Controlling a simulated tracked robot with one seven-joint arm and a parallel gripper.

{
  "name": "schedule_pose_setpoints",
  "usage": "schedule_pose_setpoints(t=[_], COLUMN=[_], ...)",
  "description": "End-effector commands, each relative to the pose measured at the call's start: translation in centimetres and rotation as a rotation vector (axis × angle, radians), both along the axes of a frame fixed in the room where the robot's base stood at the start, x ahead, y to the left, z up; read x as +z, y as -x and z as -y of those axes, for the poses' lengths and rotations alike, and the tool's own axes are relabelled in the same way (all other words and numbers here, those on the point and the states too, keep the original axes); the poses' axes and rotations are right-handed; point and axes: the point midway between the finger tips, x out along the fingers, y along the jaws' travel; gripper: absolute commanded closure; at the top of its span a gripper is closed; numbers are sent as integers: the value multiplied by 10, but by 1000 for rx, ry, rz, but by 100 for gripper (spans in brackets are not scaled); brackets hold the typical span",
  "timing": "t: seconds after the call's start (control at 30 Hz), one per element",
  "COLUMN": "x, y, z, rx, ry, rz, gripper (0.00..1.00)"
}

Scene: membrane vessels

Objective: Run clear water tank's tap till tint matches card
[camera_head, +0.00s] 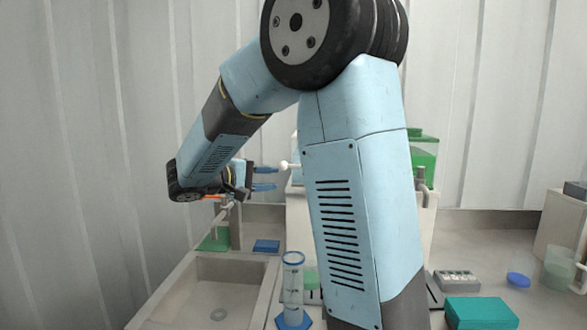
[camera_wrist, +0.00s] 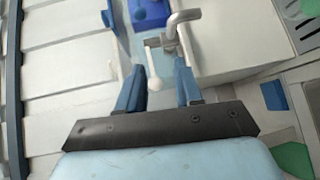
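My gripper (camera_head: 265,179) is open, its two blue fingers beside a tap lever with a white ball end (camera_head: 284,165). In the wrist view the white ball (camera_wrist: 155,85) lies between the spread fingers (camera_wrist: 160,92); I cannot tell whether either touches it. A grey metal tap (camera_wrist: 184,18) shows just beyond it. A pale tank (camera_head: 297,146) on the white stand is mostly hidden behind my arm. A tank of green liquid (camera_head: 425,155) stands at right, with its tap (camera_head: 423,185). A small vessel with green content (camera_head: 310,279) is partly hidden. I cannot pick out the card for certain.
A clear graduated cylinder (camera_head: 292,285) with a blue base stands right of the sink (camera_head: 225,285). A blue block (camera_head: 266,246) lies behind the sink.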

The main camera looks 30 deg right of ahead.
Motion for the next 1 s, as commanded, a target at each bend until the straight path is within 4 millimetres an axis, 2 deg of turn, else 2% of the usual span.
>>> schedule_pose_setpoints(t=[0.03, 0.13, 0.27, 0.37, 0.57, 1.0], x=[0, 2, 4, 4, 4, 4], y=[-12, -27, -36, -38, -43, -60], z=[-8, -18, -24, -20, 5, 79], rx=[16, 40, 54, 56, 54, 54], ry=[42, 104, 143, 149, 147, 145], rz=[12, 38, 58, 62, 60, 60], gripper=[65, 65, 65, 65, 65, 65])
